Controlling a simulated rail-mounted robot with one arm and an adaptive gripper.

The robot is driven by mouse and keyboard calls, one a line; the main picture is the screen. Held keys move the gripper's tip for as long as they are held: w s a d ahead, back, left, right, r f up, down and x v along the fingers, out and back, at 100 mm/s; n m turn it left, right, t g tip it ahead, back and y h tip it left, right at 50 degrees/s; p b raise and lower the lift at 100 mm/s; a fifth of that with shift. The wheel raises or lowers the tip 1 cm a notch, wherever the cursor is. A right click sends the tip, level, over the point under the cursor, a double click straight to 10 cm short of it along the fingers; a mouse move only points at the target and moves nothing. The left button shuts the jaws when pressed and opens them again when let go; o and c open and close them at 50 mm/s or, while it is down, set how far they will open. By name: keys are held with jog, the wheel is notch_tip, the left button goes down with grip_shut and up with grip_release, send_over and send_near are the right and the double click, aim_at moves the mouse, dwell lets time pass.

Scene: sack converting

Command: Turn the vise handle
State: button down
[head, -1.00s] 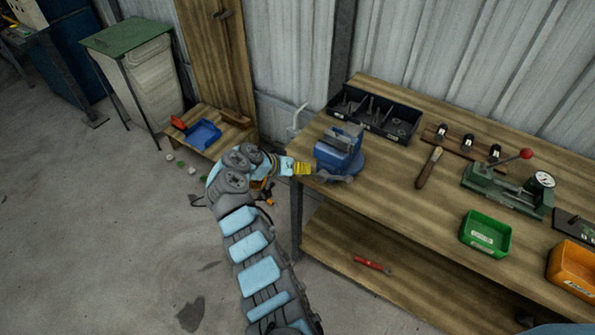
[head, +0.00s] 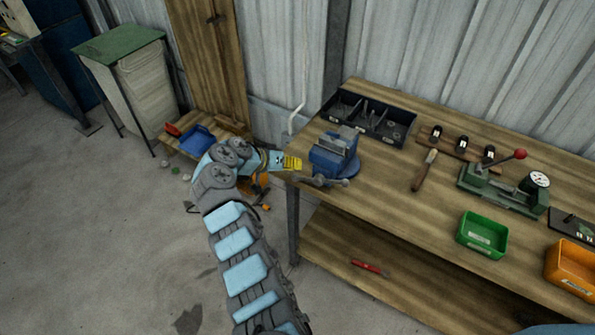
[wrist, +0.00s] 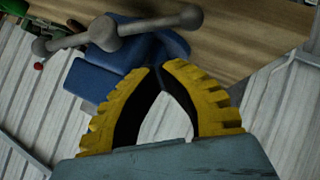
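The blue vise (head: 333,152) is mounted at the left front corner of the wooden bench. Its grey handle (head: 322,182) is a bar with knobbed ends, sticking out at the front of the vise. In the wrist view the handle bar (wrist: 150,26) runs slantwise across the top left, through a round hub, in front of the blue vise body (wrist: 112,68). My gripper (head: 299,164) is just left of the vise. In the wrist view my gripper's yellow fingers (wrist: 161,67) meet at their tips, with nothing between them. The handle appears beyond the tips; contact cannot be told.
A black divided tray (head: 368,120) stands behind the vise. A wooden-handled tool (head: 425,170), a green press (head: 503,190), a green bin (head: 483,235) and an orange bin (head: 573,268) lie to the right. A red tool (head: 370,268) lies on the lower shelf.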

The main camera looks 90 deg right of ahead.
jog(key=v, duration=1)
jog(key=shift+s+a+r+p, duration=0.15)
jog(key=shift+s+r+p, duration=0.15)
